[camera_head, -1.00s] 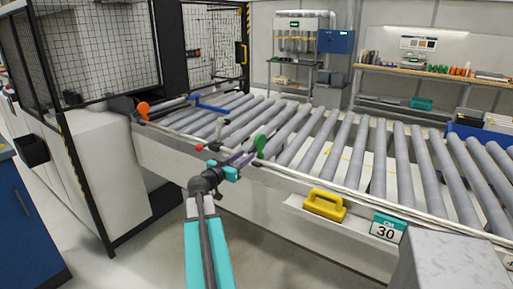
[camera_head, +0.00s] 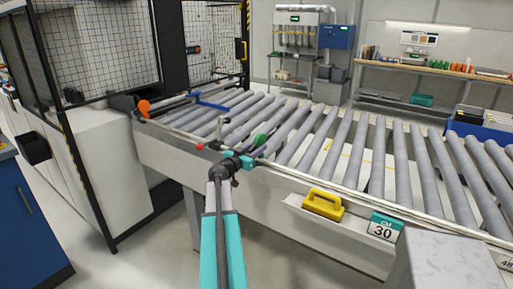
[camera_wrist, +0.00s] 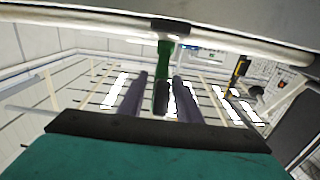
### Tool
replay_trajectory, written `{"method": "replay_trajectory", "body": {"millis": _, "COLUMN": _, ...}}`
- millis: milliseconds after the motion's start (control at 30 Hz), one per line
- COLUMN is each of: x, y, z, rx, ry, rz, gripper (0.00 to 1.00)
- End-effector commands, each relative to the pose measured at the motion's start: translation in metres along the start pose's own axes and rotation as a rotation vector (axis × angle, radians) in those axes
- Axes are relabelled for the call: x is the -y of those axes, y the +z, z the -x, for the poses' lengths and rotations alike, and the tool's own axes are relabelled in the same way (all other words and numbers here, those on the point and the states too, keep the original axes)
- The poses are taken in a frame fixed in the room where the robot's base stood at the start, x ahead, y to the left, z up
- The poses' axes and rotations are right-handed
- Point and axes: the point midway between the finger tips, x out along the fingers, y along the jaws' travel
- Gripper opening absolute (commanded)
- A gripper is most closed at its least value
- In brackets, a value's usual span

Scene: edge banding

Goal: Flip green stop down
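The green stop (camera_head: 260,141) stands up at the near edge of the roller conveyor, just beyond my gripper. In the wrist view the green stop (camera_wrist: 163,72) hangs from a dark mount at the top centre. My gripper (camera_wrist: 159,90) is open, with one dark purple finger on each side of the stop's outline. I cannot tell whether the fingers touch it. In the head view my gripper (camera_head: 252,160) is at the conveyor's edge, its fingers largely hidden.
The conveyor rollers (camera_head: 345,140) stretch to the right. An orange stop (camera_head: 143,108) and a red-tipped lever (camera_head: 200,147) stand to the left along the rail. A yellow handle (camera_head: 323,203) and a "30" sign (camera_head: 384,229) are on the front right.

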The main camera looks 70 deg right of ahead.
Motion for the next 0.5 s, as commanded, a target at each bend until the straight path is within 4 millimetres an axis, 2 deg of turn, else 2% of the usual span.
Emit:
{"method": "replay_trajectory", "body": {"millis": 233, "x": 0.0001, "y": 0.0001, "z": -0.0001, "rx": 0.000, "ry": 0.000, "rz": 0.000, "gripper": 0.31}}
{"method": "replay_trajectory", "body": {"millis": 433, "x": 0.0002, "y": -0.0001, "z": 0.0000, "rx": 0.000, "ry": 0.000, "rz": 0.000, "gripper": 0.00}}
{"method": "replay_trajectory", "body": {"millis": 500, "x": 0.0002, "y": -0.0001, "z": 0.0001, "rx": 0.000, "ry": 0.000, "rz": 0.000, "gripper": 0.00}}
